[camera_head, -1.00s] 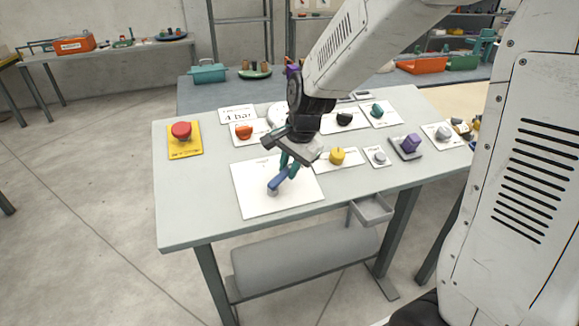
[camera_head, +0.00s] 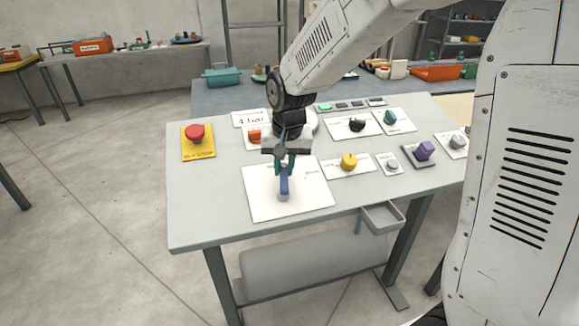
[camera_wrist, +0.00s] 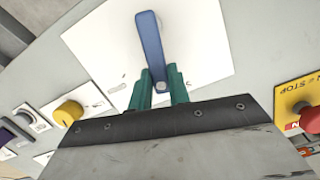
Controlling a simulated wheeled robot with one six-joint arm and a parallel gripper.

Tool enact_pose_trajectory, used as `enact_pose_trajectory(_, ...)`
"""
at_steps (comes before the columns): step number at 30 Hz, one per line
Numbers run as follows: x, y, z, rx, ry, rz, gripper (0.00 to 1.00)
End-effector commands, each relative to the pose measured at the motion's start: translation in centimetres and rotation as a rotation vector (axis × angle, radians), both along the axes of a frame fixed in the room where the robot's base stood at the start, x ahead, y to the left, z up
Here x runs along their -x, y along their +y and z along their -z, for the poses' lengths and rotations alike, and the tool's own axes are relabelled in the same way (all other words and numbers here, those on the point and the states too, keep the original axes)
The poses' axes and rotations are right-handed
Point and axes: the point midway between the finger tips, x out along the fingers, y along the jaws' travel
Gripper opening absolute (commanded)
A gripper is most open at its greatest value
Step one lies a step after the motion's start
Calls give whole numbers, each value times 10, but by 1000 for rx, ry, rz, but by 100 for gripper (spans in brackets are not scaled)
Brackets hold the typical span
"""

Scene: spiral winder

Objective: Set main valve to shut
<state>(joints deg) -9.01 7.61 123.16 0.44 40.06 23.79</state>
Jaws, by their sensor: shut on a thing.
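The main valve's blue lever (camera_head: 284,182) stands on a white plate (camera_head: 312,197) on the table. In the head view the lever runs nearly straight toward the table's front edge. In the wrist view the blue lever (camera_wrist: 151,45) extends away from the fingers, with a small grey bolt near its lower end. My gripper (camera_head: 286,163) is over the back part of the plate, its green fingers shut on the lever; they also show in the wrist view (camera_wrist: 159,90), one on each side of it. Labels on the plate are too small to read.
A red emergency stop (camera_head: 195,133) on a yellow plate is at the table's left. A yellow knob (camera_head: 349,161), a grey knob (camera_head: 391,165) and a purple switch (camera_head: 425,150) are to the right. Black (camera_head: 357,124) and teal (camera_head: 390,117) knobs sit behind. A grey tray (camera_head: 383,217) hangs at the front.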

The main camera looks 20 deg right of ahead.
Motion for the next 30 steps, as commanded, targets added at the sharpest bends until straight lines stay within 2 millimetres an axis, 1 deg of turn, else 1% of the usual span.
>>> enact_pose_trajectory(6, -3, 8, -2, 41, -4, -128, 0)
enact_pose_trajectory(12, -3, 13, -2, 63, -4, -199, 0)
enact_pose_trajectory(18, -4, 14, -2, 73, -3, -229, 0)
enact_pose_trajectory(30, -4, 15, -2, 75, -4, -235, 0)
